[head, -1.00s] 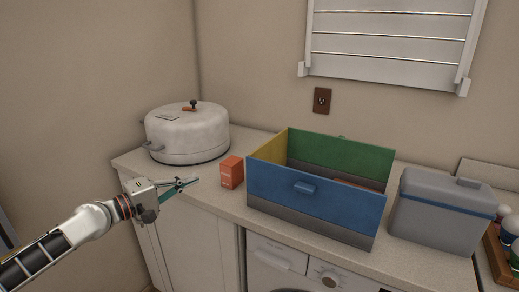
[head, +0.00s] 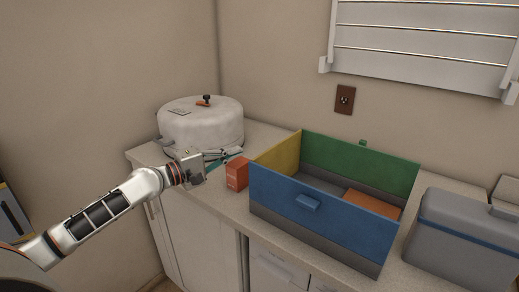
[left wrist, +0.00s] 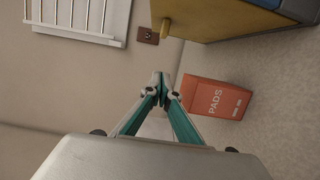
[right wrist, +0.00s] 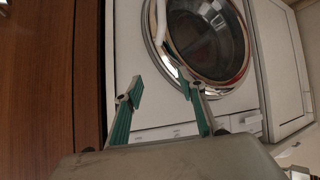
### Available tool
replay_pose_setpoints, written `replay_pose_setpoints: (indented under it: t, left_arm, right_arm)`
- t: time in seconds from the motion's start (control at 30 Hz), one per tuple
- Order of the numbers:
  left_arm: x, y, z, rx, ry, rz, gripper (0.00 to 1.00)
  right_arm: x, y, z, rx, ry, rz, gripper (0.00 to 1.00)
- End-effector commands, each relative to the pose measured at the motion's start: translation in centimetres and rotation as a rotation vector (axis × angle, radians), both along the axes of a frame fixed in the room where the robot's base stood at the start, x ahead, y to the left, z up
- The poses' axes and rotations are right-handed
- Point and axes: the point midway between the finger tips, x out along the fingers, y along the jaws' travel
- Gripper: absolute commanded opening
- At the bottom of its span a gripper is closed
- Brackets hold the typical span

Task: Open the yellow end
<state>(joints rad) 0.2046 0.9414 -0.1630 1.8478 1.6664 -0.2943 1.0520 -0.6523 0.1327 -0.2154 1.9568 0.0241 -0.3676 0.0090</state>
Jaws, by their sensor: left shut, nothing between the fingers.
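The box has a yellow end (head: 277,157) on its left, a blue front (head: 320,217) with a blue handle, and a green back (head: 362,168). All these walls stand upright. My right gripper (right wrist: 159,88) is open and empty in front of a washing machine, and out of the head view.
A small orange PADS carton (head: 237,174) stands close to the left gripper, left of the box; it is also beside the fingers in the left wrist view (left wrist: 217,98). A white round pot (head: 200,128) is behind. A grey cooler (head: 455,235) stands right. An orange item (head: 372,203) lies inside the box.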

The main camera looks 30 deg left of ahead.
Motion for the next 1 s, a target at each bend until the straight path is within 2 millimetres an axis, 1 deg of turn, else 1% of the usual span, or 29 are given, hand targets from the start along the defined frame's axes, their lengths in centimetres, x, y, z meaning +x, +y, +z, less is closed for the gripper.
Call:
replay_pose_setpoints:
  t: [0.03, 0.2, 0.37, 0.5, 0.7, 1.0]
  left_arm:
    - [0.7, -0.5, 0.5, -0.004, -0.005, -0.001, 0.0]
    - [3.1, -1.7, 0.3, -0.004, -0.003, -0.001, 0.0]
    - [5.3, -2.8, 0.2, -0.003, -0.002, -0.002, 0.0]
    - [4.8, -4.4, 0.3, -0.001, 0.0, -0.003, 0.0]
    - [4.3, -6.1, 0.2, -0.001, 0.0, -0.002, 0.0]
    - [4.2, -6.6, 0.0, 0.0, 0.001, 0.0, 0.0]
  right_arm:
    - [0.3, -0.1, 0.7, -0.001, -0.007, 0.0, 0.4]
    - [0.7, -0.2, 1.7, -0.003, -0.019, 0.0, 0.4]
    - [0.8, -0.3, 2.1, -0.003, -0.023, 0.001, 0.4]
    - [1.0, -0.3, 3.6, -0.006, -0.026, 0.001, 0.4]
    - [1.1, -0.4, 4.7, -0.006, -0.029, 0.002, 0.4]
    - [1.1, -0.4, 4.9, -0.006, -0.028, 0.002, 0.4]
